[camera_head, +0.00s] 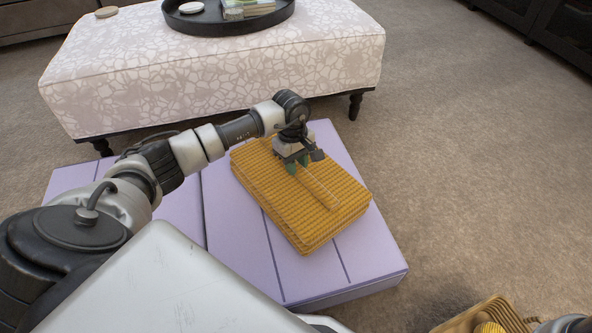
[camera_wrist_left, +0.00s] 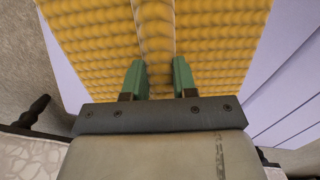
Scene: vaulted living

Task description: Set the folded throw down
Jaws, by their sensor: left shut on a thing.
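The folded throw (camera_head: 300,205) is a thick mustard-yellow ribbed bundle. It is flat and level over the right part of a lilac panelled surface (camera_head: 370,255); I cannot tell whether its whole underside touches. My left gripper (camera_head: 303,166) points down on the top of the throw, near its far half. In the left wrist view the green fingers (camera_wrist_left: 158,78) stand on either side of a raised ridge of the throw (camera_wrist_left: 90,50) and are shut on it. The throw's underside is hidden. My right gripper does not show.
A patterned pale ottoman (camera_head: 220,80) with a dark round tray (camera_head: 228,22) stands just behind the lilac surface. Brown carpet (camera_head: 480,160) is clear on the right. Dark cabinets (camera_head: 553,30) stand at the back right.

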